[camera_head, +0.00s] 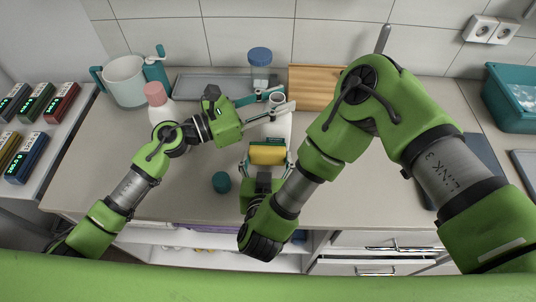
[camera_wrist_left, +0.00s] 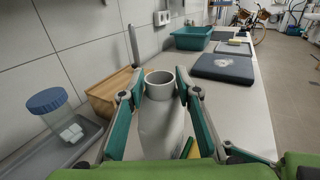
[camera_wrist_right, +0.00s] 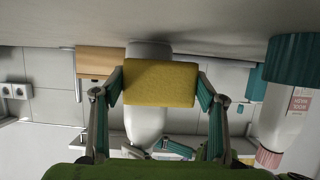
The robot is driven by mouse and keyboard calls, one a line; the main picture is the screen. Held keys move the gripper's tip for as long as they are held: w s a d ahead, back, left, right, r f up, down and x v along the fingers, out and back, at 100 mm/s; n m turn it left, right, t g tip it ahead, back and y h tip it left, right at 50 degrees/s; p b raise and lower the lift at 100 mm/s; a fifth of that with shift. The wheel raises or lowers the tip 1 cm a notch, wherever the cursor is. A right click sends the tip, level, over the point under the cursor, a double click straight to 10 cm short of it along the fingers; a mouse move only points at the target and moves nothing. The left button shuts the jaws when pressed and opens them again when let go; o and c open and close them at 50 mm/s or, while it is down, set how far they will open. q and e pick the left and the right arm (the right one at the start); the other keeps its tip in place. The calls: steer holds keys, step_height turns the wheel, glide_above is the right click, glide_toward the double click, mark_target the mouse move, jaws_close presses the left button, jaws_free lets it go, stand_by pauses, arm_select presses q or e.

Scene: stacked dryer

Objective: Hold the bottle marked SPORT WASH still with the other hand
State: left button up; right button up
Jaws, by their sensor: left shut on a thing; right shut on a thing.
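A white bottle without a cap (camera_head: 278,126) stands upright on the counter, its open neck showing in the left wrist view (camera_wrist_left: 160,78). My left gripper (camera_head: 272,108) is shut on its upper part, one finger on each side. My right gripper (camera_head: 267,158) is shut on a yellow sponge (camera_wrist_right: 160,83), in front of the bottle's lower body. The sponge hides part of the bottle; I cannot tell whether they touch. I can read no SPORT WASH marking on this bottle.
A teal cap (camera_head: 221,182) lies on the counter left of my right gripper. A teal tub (camera_head: 510,100) stands far right. Small boxes fill the left shelf.

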arm_select(q)
steer(key=shift+s+f, duration=0.1)
steer(key=shift+f, duration=0.25)
arm_select(e)
steer(key=shift+s, duration=2.55)
steer(key=shift+s, duration=0.1)
steer(key=shift+s, duration=1.4)
arm_select(q)
steer(key=o, duration=0.8)
steer(key=shift+o, duration=0.3)
arm_select(e)
steer(key=shift+w+f, duration=0.1)
arm_select(q)
steer(key=shift+r, duration=0.1)
steer(key=shift+r, duration=0.15)
